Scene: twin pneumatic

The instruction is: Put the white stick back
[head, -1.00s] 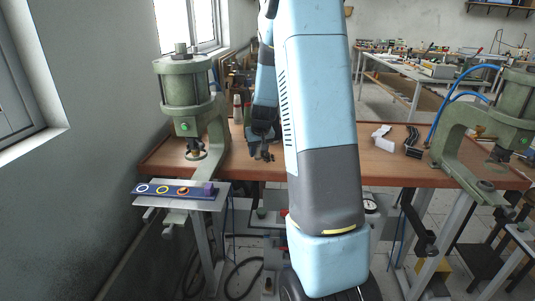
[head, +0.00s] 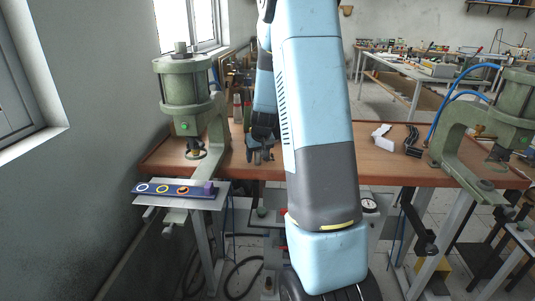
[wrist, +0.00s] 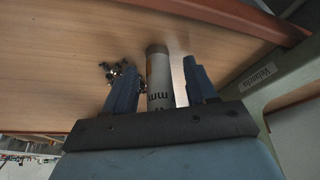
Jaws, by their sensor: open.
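My gripper (head: 260,158) is open over the back middle of the brown workbench (head: 232,169), left of my upper arm. In the wrist view its two dark fingers (wrist: 158,66) are spread apart. A white stick-like cylinder (wrist: 158,84) with dark lettering and a greyish end shows between them, with a visible gap to the right finger. I cannot tell whether it touches the left finger. I cannot make it out in the head view.
A green press (head: 187,95) stands left of my gripper, and another green press (head: 505,115) at the far right. A plate with coloured rings (head: 178,189) is at front left. A white bracket (head: 382,138) and a black one (head: 412,142) lie right. Small dark bits (wrist: 119,71) lie near the fingers.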

